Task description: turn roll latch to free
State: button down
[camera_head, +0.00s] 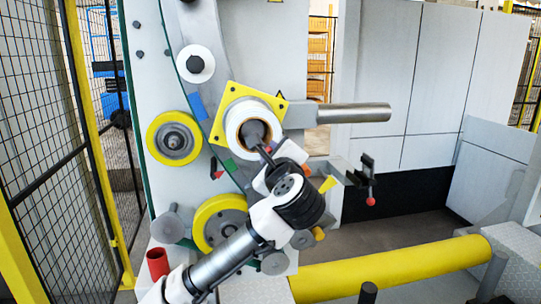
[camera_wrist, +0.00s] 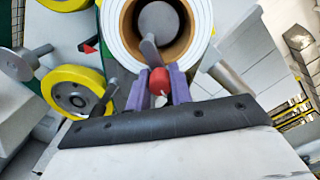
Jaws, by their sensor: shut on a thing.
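The white roll (camera_head: 234,117) with a brown core sits in front of a yellow square plate (camera_head: 222,97); the roll also shows in the wrist view (camera_wrist: 112,30). Its grey hub (camera_wrist: 158,20) fills the core's middle. The roll latch, a grey lever (camera_wrist: 150,53) with a red knob (camera_wrist: 158,82), reaches from the hub past the roll's lower edge. My gripper (camera_wrist: 159,88) has its purple fingers on both sides of the red knob, shut on it. In the head view my wrist hides the knob and fingertips.
Yellow-rimmed wheels (camera_head: 174,138) stand left of and below the roll. A steel bar (camera_head: 352,113) sticks out to the right. A black bracket with a red ball (camera_head: 370,201) is right of my wrist. A yellow rail (camera_head: 400,266) crosses below, and mesh fencing (camera_head: 45,130) stands left.

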aim_at(270, 149)
jog(key=shift+d+n+b, duration=0.15)
jog(key=shift+n+b, duration=0.45)
jog(key=shift+n, duration=0.3)
jog(key=n, duration=0.1)
jog(key=r+n+b, duration=0.1)
jog(key=n, duration=0.1)
jog(key=shift+d, duration=0.1)
jog(key=n, duration=0.2)
jog(key=r+n+b, duration=0.1)
jog(key=n, duration=0.1)
jog(key=shift+r, duration=0.15)
jog(key=n, duration=0.2)
jog(key=r+n+b, duration=0.1)
jog(key=shift+a+n, duration=0.3)
jog(key=shift+n, duration=0.1)
jog(key=shift+s+a+r+n+b, duration=0.1)
jog(key=shift+a+r+n, duration=0.25)
jog(key=shift+n, duration=1.5)
jog(key=shift+s+a+r+n+b, duration=0.15)
jog(key=shift+a+n, duration=0.45)
jog(key=shift+n, duration=1.2)
jog(key=shift+s+a+r+n+b, duration=0.1)
jog(key=shift+a+r+n, duration=0.25)
jog(key=shift+n, duration=1.5)
jog(key=shift+a+f, duration=0.1)
jog(key=shift+a, duration=0.05)
